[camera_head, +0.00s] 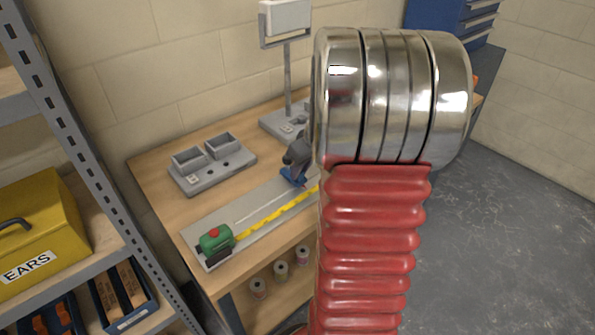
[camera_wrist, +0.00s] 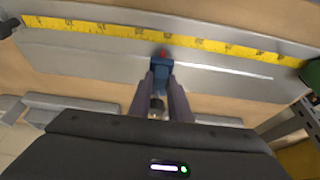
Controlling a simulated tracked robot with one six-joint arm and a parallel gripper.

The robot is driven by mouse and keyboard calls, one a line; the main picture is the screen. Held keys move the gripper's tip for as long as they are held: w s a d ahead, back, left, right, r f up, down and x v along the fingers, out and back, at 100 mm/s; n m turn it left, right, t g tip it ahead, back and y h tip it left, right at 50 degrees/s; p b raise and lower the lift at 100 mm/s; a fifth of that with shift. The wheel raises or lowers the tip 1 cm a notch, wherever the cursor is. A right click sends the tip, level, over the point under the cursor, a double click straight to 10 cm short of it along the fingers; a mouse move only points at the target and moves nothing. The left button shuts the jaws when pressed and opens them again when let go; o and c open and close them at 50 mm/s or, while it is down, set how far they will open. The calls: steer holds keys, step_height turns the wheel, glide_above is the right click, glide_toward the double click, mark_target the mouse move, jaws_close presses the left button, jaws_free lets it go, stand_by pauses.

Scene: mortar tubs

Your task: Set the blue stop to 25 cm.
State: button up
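The blue stop (camera_wrist: 162,70) sits on the grey rail plate (camera_wrist: 100,48), with a small red pointer at the edge of the yellow tape (camera_wrist: 205,43). The tape's figures are too small to read surely. The two dark fingers of my gripper (camera_wrist: 161,82) close in on both sides of the stop and appear to touch it. In the head view, my gripper (camera_head: 297,152) comes down onto the blue stop (camera_head: 293,176). The green tape case (camera_head: 216,240) lies at the near left end of the plate. My arm hides the plate's far end there.
A grey tray with two bins (camera_head: 212,165) stands behind the plate on the wooden bench (camera_head: 150,170). A grey stand (camera_head: 287,75) rises at the back. A shelf with a yellow box (camera_head: 40,228) is at left. Open floor lies at right.

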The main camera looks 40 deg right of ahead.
steer(key=o, duration=0.5)
steer(key=shift+c, duration=0.2)
steer(key=shift+r, duration=0.1)
steer(key=v, duration=1.3)
steer(key=shift+r, duration=0.25)
steer(key=shift+s+a, duration=0.1)
